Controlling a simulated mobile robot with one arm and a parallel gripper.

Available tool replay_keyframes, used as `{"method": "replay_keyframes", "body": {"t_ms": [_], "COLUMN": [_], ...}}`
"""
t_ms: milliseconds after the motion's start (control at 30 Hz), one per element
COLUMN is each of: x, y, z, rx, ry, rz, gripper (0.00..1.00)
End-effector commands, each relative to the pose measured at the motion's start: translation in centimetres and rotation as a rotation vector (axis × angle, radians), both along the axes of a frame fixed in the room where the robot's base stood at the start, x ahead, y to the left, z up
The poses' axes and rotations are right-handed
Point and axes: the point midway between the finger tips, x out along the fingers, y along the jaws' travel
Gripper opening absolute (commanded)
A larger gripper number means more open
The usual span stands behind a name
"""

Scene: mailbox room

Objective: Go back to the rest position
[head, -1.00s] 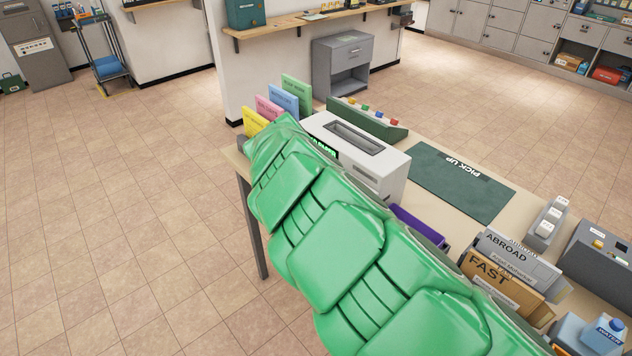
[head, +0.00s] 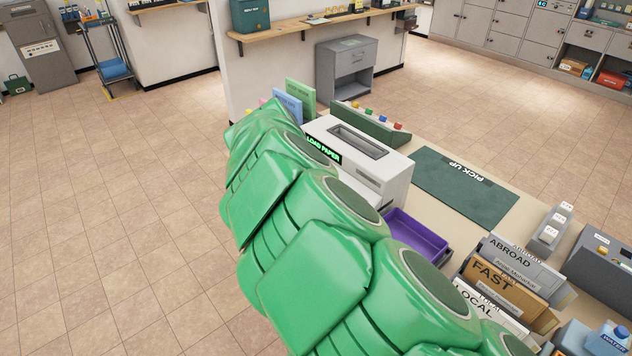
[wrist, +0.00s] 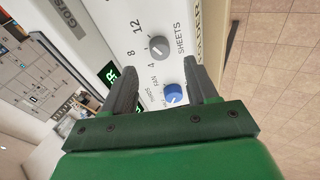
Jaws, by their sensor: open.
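My gripper (wrist: 162,88) shows in the wrist view with its two dark fingers spread apart and nothing between them. Beyond the fingers is the front of a white machine marked for sheets, with a grey knob (wrist: 158,47) and a blue knob (wrist: 173,94). In the head view my green arm reaches across the near side of the counter and hides part of it; the gripper itself cannot be made out there. The white machine (head: 392,185) stands on the counter, and its green display reads LOAD PAPER.
A purple tray (head: 416,237), file holders marked ABROAD, FAST and LOCAL (head: 478,300), a dark PICK UP mat (head: 462,188) and a green box with coloured buttons (head: 368,122) are on the counter. The tiled floor (head: 110,210) at left is clear.

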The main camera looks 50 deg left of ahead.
Motion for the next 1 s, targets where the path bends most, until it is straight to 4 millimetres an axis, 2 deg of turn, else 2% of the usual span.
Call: {"method": "replay_keyframes", "body": {"t_ms": [200,767,867,1000], "x": [-0.7,-0.6,0.1,3.5], "y": [-0.2,-0.3,-0.8,-3.5], "z": [1.2,1.2,1.6,3.4], "rx": [0.002,0.001,0.005,0.021], "ry": [-0.001,0.0,-0.001,-0.006], "rz": [0.0,-0.002,-0.018,-0.099], "gripper": [0.58,0.58,0.58,0.58]}}
